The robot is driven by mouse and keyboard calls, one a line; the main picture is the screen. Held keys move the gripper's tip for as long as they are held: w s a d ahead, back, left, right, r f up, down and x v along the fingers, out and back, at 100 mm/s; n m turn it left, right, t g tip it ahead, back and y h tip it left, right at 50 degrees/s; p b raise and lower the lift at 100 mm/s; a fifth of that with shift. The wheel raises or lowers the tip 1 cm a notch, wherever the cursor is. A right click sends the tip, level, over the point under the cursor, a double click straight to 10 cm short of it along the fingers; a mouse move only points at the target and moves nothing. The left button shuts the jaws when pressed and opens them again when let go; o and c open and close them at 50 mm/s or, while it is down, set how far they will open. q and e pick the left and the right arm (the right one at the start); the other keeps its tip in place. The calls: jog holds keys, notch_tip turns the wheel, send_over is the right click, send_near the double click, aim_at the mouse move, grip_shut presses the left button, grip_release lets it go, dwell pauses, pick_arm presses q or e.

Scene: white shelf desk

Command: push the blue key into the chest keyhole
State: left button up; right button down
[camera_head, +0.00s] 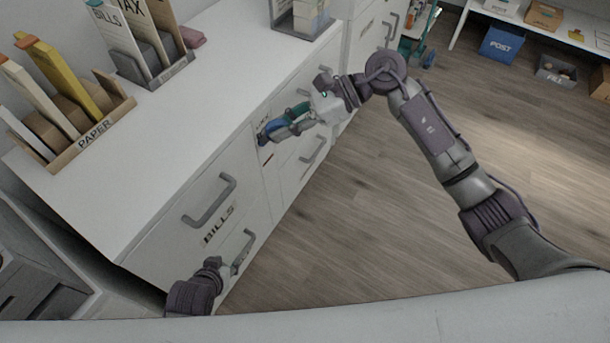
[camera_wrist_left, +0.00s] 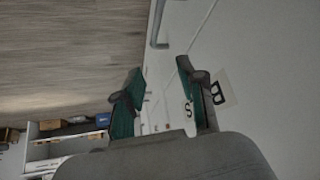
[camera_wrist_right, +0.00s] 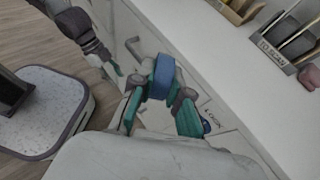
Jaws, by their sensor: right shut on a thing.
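The blue key (camera_wrist_right: 162,78) shows between the teal fingers of my right gripper (camera_wrist_right: 160,92) in the right wrist view, and the gripper is shut on it. In the head view my right gripper (camera_head: 275,128) is at the white cabinet front (camera_head: 262,185), beside a partly covered label. In the right wrist view the label reads LOCK (camera_wrist_right: 213,117), with a small dark blue round part (camera_wrist_right: 207,127) next to it, partly behind a finger. I cannot make out the keyhole or whether the key touches it. My left gripper (camera_wrist_left: 160,95) is open and empty near a lettered drawer front.
Grey drawer handles (camera_head: 210,203) stick out from the cabinet, one above the BILLS label (camera_head: 219,225). The cabinet top holds a PAPER organiser (camera_head: 92,140) and a BILLS and TAX organiser (camera_head: 165,75). The wooden floor (camera_head: 350,225) in front is clear.

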pick_arm(q)
notch_tip(320, 180, up, 9)
jog(key=w+t+b, duration=0.1)
jog(key=t+b, duration=0.2)
jog(key=b, duration=0.7)
jog(key=shift+w+d+h, duration=0.15)
jog(key=shift+w+h, duration=0.05)
jog(key=shift+h, duration=0.1)
pick_arm(e)
jog(key=w+d+f+m+t, duration=0.1)
jog(key=w+f+m+t, duration=0.1)
jog(key=f, duration=0.4)
jog(key=w+d+f+m+t+y, duration=0.1)
jog(key=w+d+f+m+t, duration=0.1)
jog(key=f+t, duration=0.4)
jog(key=w+d+f+m+t+y, duration=0.1)
jog(key=w+f+m+t, duration=0.3)
jog(key=f, duration=0.3)
jog(key=shift+d+f+m, duration=0.3)
jog(key=shift+d+f, duration=0.05)
jog(key=shift+d, duration=0.05)
jog(key=shift+a, duration=0.1)
